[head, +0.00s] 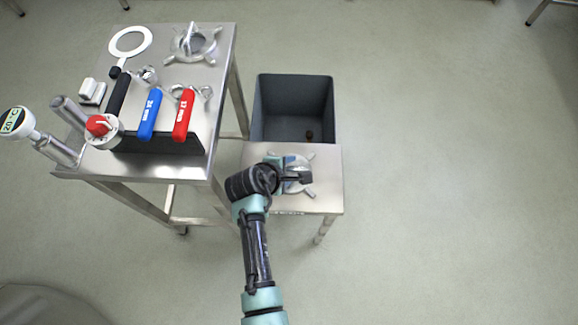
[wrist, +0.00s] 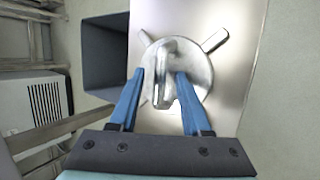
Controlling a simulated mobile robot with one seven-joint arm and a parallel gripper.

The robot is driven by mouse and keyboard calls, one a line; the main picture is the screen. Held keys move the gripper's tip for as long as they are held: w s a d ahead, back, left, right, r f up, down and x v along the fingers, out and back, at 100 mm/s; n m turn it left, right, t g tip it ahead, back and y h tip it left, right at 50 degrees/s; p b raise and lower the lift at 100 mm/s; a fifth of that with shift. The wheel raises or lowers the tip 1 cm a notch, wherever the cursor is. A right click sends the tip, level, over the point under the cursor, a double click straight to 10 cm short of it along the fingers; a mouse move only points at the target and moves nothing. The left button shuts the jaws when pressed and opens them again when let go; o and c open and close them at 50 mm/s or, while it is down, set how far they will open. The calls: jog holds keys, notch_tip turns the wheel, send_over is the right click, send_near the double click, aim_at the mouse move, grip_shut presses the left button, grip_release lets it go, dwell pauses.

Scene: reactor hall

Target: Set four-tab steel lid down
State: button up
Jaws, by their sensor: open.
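A four-tab steel lid (head: 296,186) with a raised bar handle lies flat on the low steel table (head: 327,195). My gripper (head: 284,173) is over it and hides part of it. In the wrist view the lid (wrist: 204,72) is on the bare tabletop, with its handle between the blue fingers of my gripper (wrist: 160,75). The fingers are apart, one on each side of the handle, with a visible gap on the left. Contact on the right side is hard to tell. The lower tabs are partly hidden by the fingers.
A grey open bin (head: 294,84) stands behind the low table, with a small dark reddish thing (head: 309,134) inside. A taller steel table (head: 176,75) at left holds another tabbed lid (head: 193,45), blue (head: 150,114) and red (head: 183,115) handles and gauges. Floor at right is clear.

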jog(key=shift+s+a+r, duration=0.1)
jog(key=shift+s+r, duration=0.05)
jog(key=shift+r, duration=0.3)
jog(key=p+v, duration=0.4)
jog(key=v, duration=0.7)
jog(key=w+a+r+m+t+y, duration=0.1)
jog(key=w+r+m+t, duration=0.2)
jog(key=w+r, duration=0.5)
jog(key=w+a+r+m+t+y, duration=0.2)
jog(key=w+r+m+t, duration=0.1)
jog(key=r, duration=0.9)
notch_tip(320, 180, up, 17)
jog(key=w+d+m+t, duration=0.2)
jog(key=w+m+t, duration=0.1)
jog(key=m+t, duration=0.1)
jog(key=s+d+r+m+t, duration=0.2)
jog(key=s+r, duration=0.3)
jog(key=r, duration=0.5)
jog(key=s+d+r+m+t, duration=0.2)
jog(key=s+r+t, duration=0.3)
jog(key=r, duration=0.5)
jog(key=s+d+r+m+t, duration=0.2)
jog(key=s+r+m+t, duration=0.1)
jog(key=r, duration=0.8)
jog(key=shift+s+t+y, duration=0.4)
jog(key=shift+s+t, duration=0.2)
jog(key=shift+s, duration=0.55)
jog(key=shift+r, duration=0.1)
